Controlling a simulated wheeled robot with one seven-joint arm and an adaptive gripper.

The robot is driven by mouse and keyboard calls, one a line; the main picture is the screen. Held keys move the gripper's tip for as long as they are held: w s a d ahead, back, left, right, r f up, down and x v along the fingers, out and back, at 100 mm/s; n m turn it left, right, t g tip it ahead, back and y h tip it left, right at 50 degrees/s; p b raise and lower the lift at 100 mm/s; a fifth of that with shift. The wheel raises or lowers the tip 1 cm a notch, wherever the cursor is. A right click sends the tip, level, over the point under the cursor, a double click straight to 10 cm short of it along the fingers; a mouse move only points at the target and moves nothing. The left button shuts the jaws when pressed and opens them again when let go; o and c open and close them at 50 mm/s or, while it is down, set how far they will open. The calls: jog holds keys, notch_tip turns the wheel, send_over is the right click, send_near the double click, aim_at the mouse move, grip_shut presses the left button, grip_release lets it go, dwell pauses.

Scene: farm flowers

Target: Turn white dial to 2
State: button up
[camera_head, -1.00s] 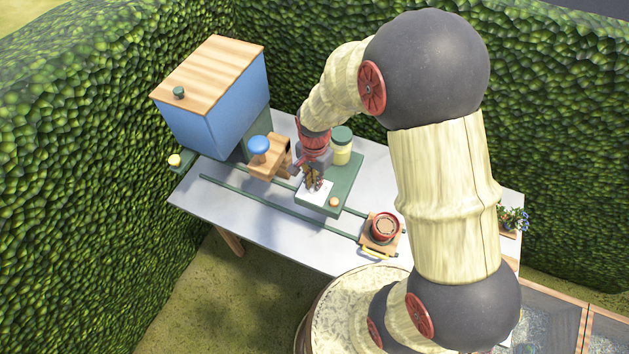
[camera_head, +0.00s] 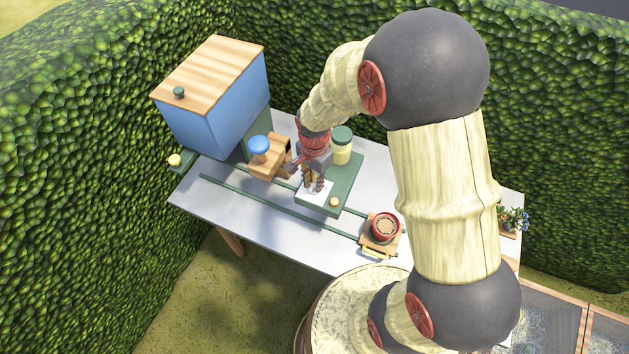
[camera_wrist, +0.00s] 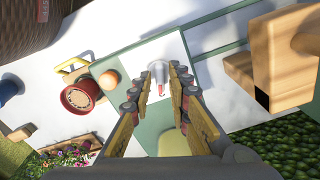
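In the wrist view the white dial (camera_wrist: 158,70) is a small pale knob with a reddish pointer mark. It stands on a white plate (camera_wrist: 172,46) set in a green base (camera_wrist: 149,128). My gripper (camera_wrist: 159,80) is open, with one finger on each side of the dial; whether either finger touches it I cannot tell. In the head view my gripper (camera_head: 313,187) points down over the white plate (camera_head: 301,192) on the green base (camera_head: 345,188), and the dial is hidden behind the fingers. The numbers around the dial cannot be read.
A lidded jar (camera_head: 341,148) stands behind the gripper on the base, and an orange button (camera_head: 334,202) sits at its front. A red round part (camera_head: 385,227) sits at the right on the table (camera_head: 235,210).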

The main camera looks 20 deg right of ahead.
jog(key=shift+o, duration=0.8)
jog(key=shift+w+r, duration=0.1)
jog(key=shift+r, duration=0.25)
notch_tip(320, 180, up, 11)
jog(key=shift+r, duration=0.15)
